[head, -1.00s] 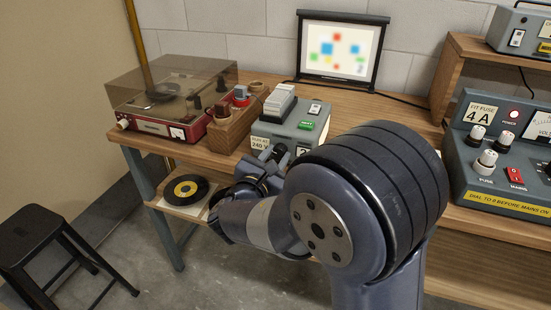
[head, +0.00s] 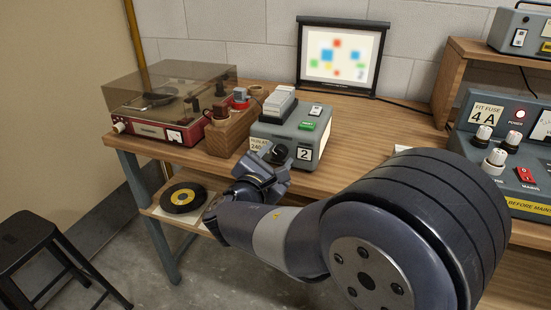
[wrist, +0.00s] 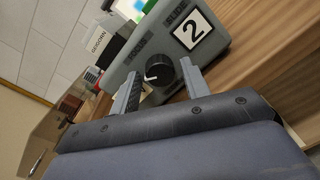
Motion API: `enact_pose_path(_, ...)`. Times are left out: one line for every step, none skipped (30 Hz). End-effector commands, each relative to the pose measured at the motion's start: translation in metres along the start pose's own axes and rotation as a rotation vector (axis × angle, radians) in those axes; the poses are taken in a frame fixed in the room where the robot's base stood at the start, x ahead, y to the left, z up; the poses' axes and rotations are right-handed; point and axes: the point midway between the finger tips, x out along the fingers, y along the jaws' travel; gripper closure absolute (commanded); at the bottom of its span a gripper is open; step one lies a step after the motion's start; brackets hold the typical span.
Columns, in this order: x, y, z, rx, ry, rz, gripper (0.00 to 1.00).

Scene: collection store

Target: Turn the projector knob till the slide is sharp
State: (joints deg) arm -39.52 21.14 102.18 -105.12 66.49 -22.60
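The grey slide projector (head: 312,147) stands on the wooden bench with a "2" plate and a green button on it. Its black focus knob (wrist: 158,74) with a white pointer line faces my wrist camera; it also shows in the head view (head: 279,152). My gripper (wrist: 160,73) is open, one finger on each side of the knob, with a visible gap on both sides. In the head view my gripper (head: 268,166) is at the projector's front face. The picture on the screen (head: 338,57) shows coloured squares with soft, blurred edges.
A red record player (head: 150,130) and a wooden block (head: 230,135) with knobs stand left of the projector. A grey power unit (head: 528,160) is at the right. A black stool (head: 28,240) stands at the lower left. The bench between projector and power unit is mostly clear.

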Motion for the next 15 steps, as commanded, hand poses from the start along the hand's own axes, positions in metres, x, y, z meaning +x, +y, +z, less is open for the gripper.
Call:
enact_pose_path(0.0,0.0,0.0,0.0,0.0,0.0,0.52)
enact_pose_path(0.0,0.0,0.0,0.0,0.0,0.0,0.49)
enact_pose_path(0.0,0.0,0.0,0.0,0.0,0.0,0.49)
enact_pose_path(0.0,0.0,0.0,0.0,-0.001,0.0,0.49)
enact_pose_path(0.0,0.0,0.0,0.0,-0.001,0.0,0.49)
enact_pose_path(0.0,0.0,0.0,0.0,-0.001,0.0,0.49)
enact_pose_path(0.0,0.0,0.0,0.0,-0.001,0.001,0.49)
enact_pose_path(0.0,0.0,0.0,0.0,-0.001,0.001,0.49)
enact_pose_path(0.0,0.0,0.0,0.0,-0.001,0.001,0.49)
enact_pose_path(-0.001,0.001,0.0,0.0,-0.001,0.001,0.49)
enact_pose_path(-0.003,0.001,0.0,0.0,-0.001,0.002,0.49)
enact_pose_path(-0.006,0.001,0.0,0.0,-0.001,0.003,0.49)
enact_pose_path(-0.009,0.002,0.0,0.0,0.0,0.003,0.49)
enact_pose_path(-0.012,0.002,0.001,0.0,0.0,0.004,0.49)
enact_pose_path(-0.018,0.002,0.0,0.0,0.001,0.005,0.49)
